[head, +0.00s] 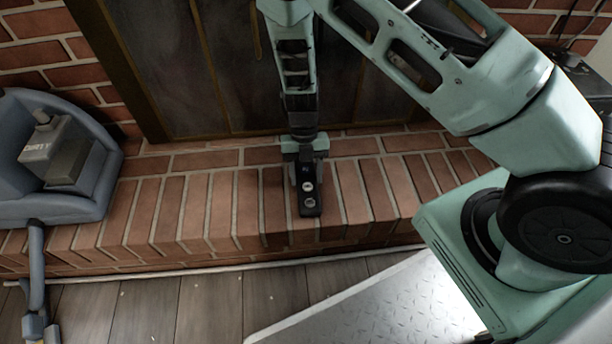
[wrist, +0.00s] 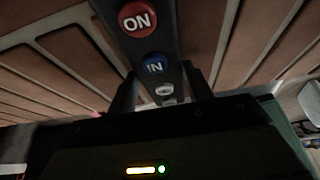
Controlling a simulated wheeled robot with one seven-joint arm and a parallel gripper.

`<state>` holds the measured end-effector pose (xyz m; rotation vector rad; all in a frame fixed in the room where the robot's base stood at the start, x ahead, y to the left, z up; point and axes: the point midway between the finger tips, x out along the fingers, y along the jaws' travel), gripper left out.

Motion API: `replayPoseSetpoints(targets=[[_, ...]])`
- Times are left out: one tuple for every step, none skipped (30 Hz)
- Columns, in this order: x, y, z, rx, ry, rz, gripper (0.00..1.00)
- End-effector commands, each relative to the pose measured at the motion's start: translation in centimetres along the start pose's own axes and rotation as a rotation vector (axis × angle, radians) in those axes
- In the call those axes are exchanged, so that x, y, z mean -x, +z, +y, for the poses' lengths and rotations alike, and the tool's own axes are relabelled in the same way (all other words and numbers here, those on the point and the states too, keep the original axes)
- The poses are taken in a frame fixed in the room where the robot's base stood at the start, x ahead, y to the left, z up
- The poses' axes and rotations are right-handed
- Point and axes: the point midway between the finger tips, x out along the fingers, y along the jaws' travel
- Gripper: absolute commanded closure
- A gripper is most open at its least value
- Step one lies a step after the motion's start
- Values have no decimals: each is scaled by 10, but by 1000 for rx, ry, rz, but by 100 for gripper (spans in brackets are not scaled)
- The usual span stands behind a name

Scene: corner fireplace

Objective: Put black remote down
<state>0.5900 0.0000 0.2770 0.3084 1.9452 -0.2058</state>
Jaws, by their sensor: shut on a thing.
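The black remote (head: 309,200) is at the brick hearth ledge in the head view, long side pointing toward the front edge. In the wrist view the remote (wrist: 172,42) shows a red ON button, a blue IN button and smaller pale buttons. My gripper (head: 305,170) is above the hearth, shut on the remote's far part. Its dark fingers also show on both sides of the remote in the wrist view (wrist: 162,90). I cannot tell whether the remote touches the bricks.
The brick hearth (head: 205,205) has bare room left and right of the remote. A blue-grey thing with a grey box (head: 60,150) stands on its left. The dark fireplace screen (head: 240,70) is close behind my gripper. Wooden floor (head: 150,305) lies below the hearth edge.

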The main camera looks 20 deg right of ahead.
Motion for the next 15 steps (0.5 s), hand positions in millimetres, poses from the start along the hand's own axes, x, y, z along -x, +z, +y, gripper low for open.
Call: replayPoseSetpoints(targets=[[2,0,0,0,0,0,76],[2,-1,0,0,0,0,76],[2,-1,0,0,0,0,76],[2,-1,0,0,0,0,76],[1,0,0,0,0,0,76],[0,0,0,0,0,0,76],[0,0,0,0,0,0,76],[-1,0,0,0,0,0,47],[-1,0,0,0,0,0,36],[-1,0,0,0,0,0,28],[-1,0,0,0,0,0,28],[-1,0,0,0,0,0,28],[-1,0,0,0,0,0,28],[-1,0,0,0,0,0,28],[-1,0,0,0,0,0,28]])
